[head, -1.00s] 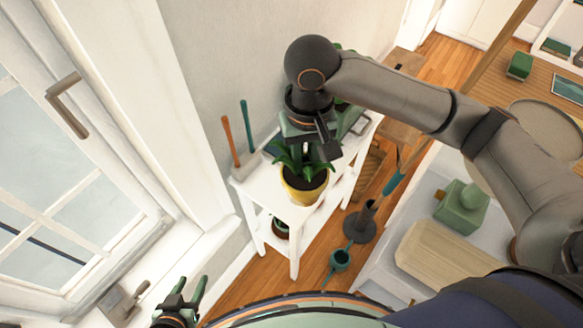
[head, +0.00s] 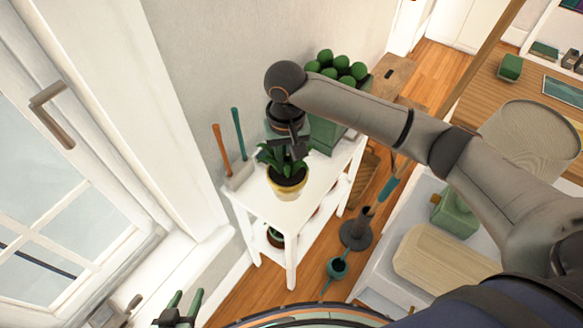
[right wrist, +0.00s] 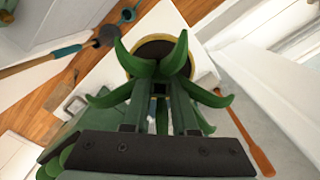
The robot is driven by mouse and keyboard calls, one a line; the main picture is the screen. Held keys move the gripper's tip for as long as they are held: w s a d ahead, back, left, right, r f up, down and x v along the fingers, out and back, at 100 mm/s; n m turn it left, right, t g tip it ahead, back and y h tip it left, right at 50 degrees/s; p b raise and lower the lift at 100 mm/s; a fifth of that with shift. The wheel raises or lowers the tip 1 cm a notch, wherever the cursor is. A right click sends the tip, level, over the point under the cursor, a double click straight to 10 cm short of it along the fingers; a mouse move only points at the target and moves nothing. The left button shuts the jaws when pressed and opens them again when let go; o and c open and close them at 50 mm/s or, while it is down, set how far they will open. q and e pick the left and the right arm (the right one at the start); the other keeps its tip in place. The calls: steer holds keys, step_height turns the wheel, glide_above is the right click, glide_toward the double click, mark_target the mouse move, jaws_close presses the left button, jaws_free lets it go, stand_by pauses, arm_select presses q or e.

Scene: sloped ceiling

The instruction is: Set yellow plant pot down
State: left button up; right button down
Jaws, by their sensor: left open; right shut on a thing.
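The yellow plant pot (head: 287,193) holds dark soil and a green leafy plant (head: 280,160). It is upright over the white table (head: 313,195); I cannot tell whether its base touches the top. My right gripper (head: 284,148) comes down from above and is shut on the plant, among its leaves. In the right wrist view the leaves (right wrist: 135,65) spread around the fingers (right wrist: 160,95), and soil with a thin yellow rim (right wrist: 210,75) shows beyond. My left gripper (head: 181,308) is open and empty at the bottom left, away from the table.
A green crate (head: 323,135) of green balls stands behind the pot. A holder with an orange-handled tool (head: 221,148) and a teal-handled tool (head: 238,132) is at the table's left. A dark stand (head: 357,232) and teal watering can (head: 337,267) are on the floor.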

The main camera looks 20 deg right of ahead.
steer(key=w+f, duration=0.1)
steer(key=w+d+f, duration=0.1)
steer(key=shift+d+f, duration=0.2)
steer(key=shift+f, duration=0.1)
step_height(320, 180, down, 3)
steer(key=shift+d+f, duration=0.1)
steer(key=shift+f, duration=0.05)
steer(key=c, duration=0.7)
jaws_free()
steer(key=shift+f, duration=0.15)
step_height(320, 180, up, 12)
steer(key=shift+r, duration=0.15)
